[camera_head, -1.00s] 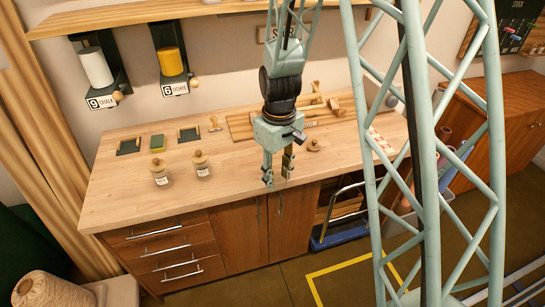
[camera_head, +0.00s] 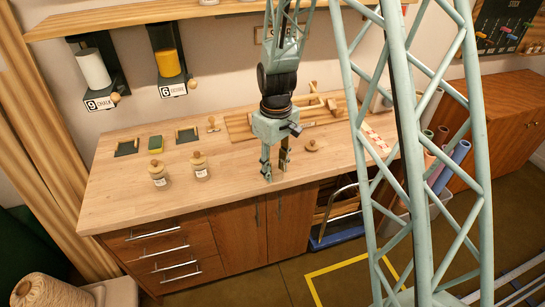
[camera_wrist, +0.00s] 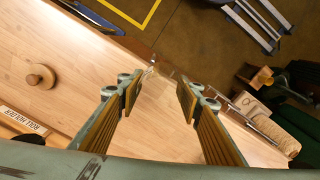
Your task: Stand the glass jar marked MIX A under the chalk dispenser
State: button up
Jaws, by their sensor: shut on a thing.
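The chalk dispenser (camera_head: 94,70), a white cylinder on a dark bracket lettered "9 CHALK", hangs on the wall at the back left in the head view. Two corked jars with pale labels stand on the worktop, a left one (camera_head: 158,174) and a right one (camera_head: 200,168); their labels are too small to read. My gripper (camera_head: 275,175) is near the front edge, right of both jars. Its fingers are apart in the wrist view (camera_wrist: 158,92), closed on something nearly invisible. Only faint glints, perhaps clear glass, show between the tips; no MIX A mark is readable.
The ochre dispenser (camera_head: 167,62) hangs right of the chalk one. The worktop below the chalk dispenser is mostly clear at the left.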

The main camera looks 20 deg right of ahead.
jog(key=w, duration=0.3)
jog(key=w+d, duration=0.1)
jog(key=w, duration=0.3)
jog(key=w+d+f, duration=0.1)
jog(key=w, duration=0.2)
jog(key=shift+w, duration=0.4)
jog(key=shift+f, duration=1.75)
jog(key=shift+f, duration=0.15)
jog(key=o, duration=1)
jog(key=shift+c, duration=0.2)
jog(key=shift+r, duration=0.25)
